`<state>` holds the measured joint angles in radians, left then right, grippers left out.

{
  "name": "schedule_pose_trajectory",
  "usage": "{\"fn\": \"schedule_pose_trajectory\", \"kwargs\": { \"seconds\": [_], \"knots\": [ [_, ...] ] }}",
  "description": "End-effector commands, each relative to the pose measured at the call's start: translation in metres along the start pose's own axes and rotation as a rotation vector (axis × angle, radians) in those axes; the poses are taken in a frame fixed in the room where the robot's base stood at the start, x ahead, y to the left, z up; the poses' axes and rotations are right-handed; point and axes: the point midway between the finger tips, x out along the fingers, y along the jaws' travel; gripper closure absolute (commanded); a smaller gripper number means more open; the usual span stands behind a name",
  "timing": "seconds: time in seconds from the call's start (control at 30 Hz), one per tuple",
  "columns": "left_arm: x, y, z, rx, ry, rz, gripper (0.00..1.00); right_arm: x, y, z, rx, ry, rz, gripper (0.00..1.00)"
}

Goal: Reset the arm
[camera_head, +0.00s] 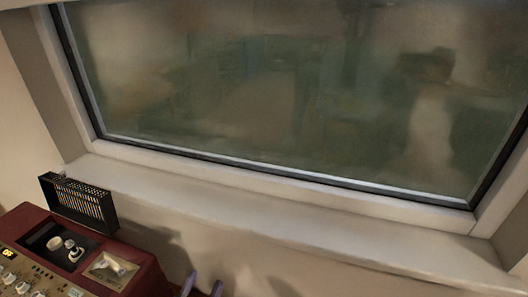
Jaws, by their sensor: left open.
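My left gripper (202,286) shows only as two bluish fingertips at the bottom edge of the head view. The tips stand apart, with nothing seen between them. The rest of this gripper and its arm are below the picture. The tips appear just right of a red console. My right gripper is not in view.
The dark red console (150,279) with knobs and a lit display fills the lower left corner. A black slotted panel (80,203) stands behind it. A pale sill (270,212) runs under a large framed window (270,90). The visible sill is clear.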

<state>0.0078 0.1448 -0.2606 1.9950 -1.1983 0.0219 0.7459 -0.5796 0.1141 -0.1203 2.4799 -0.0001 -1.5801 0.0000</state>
Motion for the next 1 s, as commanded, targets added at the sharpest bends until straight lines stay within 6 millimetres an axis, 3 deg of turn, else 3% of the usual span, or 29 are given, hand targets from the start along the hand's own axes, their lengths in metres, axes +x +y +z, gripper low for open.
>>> {"fn": "schedule_pose_trajectory", "kwargs": {
  "seconds": [0.1, 0.2, 0.4, 0.57, 0.8, 0.83, 1.0],
  "knots": [
    [-0.043, -0.025, 0.028, -0.102, -0.249, -0.164, 0.43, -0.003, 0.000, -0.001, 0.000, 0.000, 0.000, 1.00],
    [-0.087, -0.033, 0.054, -0.181, -0.498, -0.242, 0.43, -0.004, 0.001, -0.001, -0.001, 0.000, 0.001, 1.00],
    [-0.191, -0.013, 0.084, -0.331, -1.023, -0.198, 0.43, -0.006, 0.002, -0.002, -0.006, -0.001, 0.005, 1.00],
    [-0.265, 0.016, 0.076, -0.422, -1.351, -0.022, 0.43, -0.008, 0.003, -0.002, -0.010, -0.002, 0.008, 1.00],
    [-0.352, 0.050, 0.030, -0.519, -1.675, 0.338, 0.43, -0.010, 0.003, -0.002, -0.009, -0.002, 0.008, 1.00],
    [-0.342, 0.041, 0.019, -0.516, -1.666, 0.331, 0.43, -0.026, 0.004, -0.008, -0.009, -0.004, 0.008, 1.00],
    [-0.324, 0.018, -0.010, -0.513, -1.662, 0.321, 0.43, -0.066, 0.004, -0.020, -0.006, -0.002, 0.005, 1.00]
  ]
}}
